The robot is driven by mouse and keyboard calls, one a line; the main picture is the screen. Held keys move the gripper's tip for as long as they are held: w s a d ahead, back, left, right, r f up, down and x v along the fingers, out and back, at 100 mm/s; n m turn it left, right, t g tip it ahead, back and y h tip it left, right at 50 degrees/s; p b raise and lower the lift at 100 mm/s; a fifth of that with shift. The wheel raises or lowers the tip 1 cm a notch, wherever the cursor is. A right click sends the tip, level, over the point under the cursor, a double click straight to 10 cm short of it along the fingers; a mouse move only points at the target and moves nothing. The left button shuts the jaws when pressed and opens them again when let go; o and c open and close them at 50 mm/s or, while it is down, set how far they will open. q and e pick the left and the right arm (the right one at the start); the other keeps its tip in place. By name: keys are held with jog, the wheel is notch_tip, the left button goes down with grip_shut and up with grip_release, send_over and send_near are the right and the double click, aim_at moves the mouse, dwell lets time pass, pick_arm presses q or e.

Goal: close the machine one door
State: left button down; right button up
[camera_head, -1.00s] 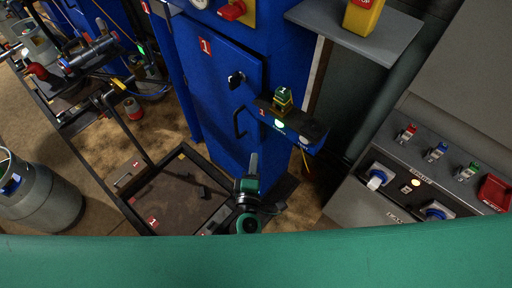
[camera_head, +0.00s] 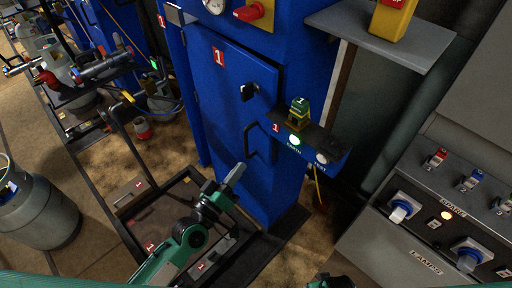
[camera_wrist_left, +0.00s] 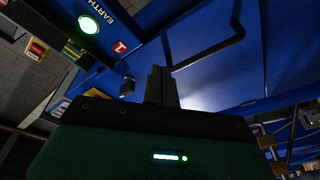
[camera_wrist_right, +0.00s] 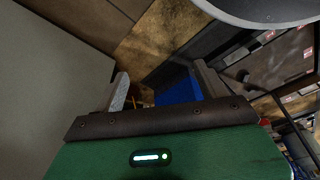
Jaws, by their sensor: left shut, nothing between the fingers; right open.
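The machine one door (camera_head: 225,95) is a blue panel marked with a red 1, on the front of a blue cabinet (camera_head: 300,40). Its right edge appears to stand a little out from the cabinet. My left gripper (camera_head: 236,173) is shut and empty, low in front of the door, just below the handle. In the left wrist view its fingers (camera_wrist_left: 160,86) point at the blue panel; contact cannot be told. My right gripper (camera_wrist_right: 163,90) is open and empty; only a bit shows at the head view's bottom edge.
A ledge with a lit green EARTH button (camera_head: 294,140) juts out right of the handle. A black-rimmed floor tray (camera_head: 150,200) lies below the door. A grey control panel (camera_head: 430,215) stands at right, a gas cylinder (camera_head: 40,210) at left.

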pick_arm(q)
jog(key=w+a+m+g+h+b, duration=0.1)
jog(key=a+m+g+h+b, duration=0.1)
jog(key=a+m+b, duration=0.3)
jog(key=m+g+b, duration=0.2)
jog(key=m, duration=0.5)
send_near(264, 133)
jog(key=x, duration=0.5)
jog(key=shift+w+r, duration=0.1)
jog(key=shift+r, duration=0.05)
jog(key=shift+x, duration=0.85)
pick_arm(e)
notch_tip(264, 133, up, 19)
jog(key=t, duration=0.1)
jog(key=shift+w+a+f, duration=0.15)
jog(key=shift+w+a, duration=0.05)
jog(key=shift+w, duration=0.25)
